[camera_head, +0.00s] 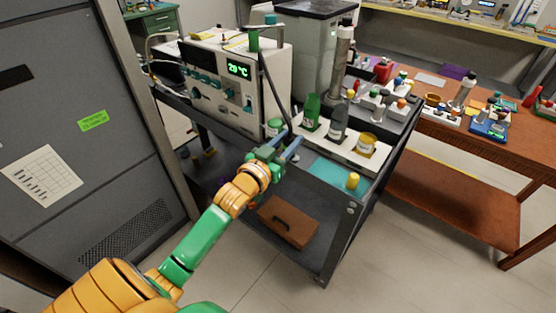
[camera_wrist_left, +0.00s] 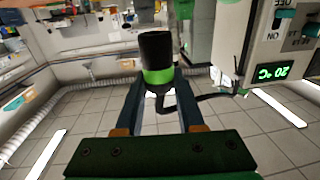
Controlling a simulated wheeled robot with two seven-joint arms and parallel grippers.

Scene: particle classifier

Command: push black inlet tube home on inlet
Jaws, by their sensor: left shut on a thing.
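The particle classifier (camera_head: 225,90) is a pale box with a green temperature display, standing on the dark cart. A black tube (camera_head: 272,85) runs from near its top down its right front side to my left gripper (camera_head: 284,146). In the left wrist view, a black tube end with a green band (camera_wrist_left: 158,62) sits between the two blue fingers, and my left gripper (camera_wrist_left: 158,100) is shut on it. I cannot make out the inlet clearly. My right gripper is not in view.
Green and dark bottles (camera_head: 338,122) and a yellow jar (camera_head: 367,145) stand on a white tray just right of the gripper. A brown case (camera_head: 288,222) lies on the cart's lower shelf. A grey cabinet (camera_head: 90,110) stands at left.

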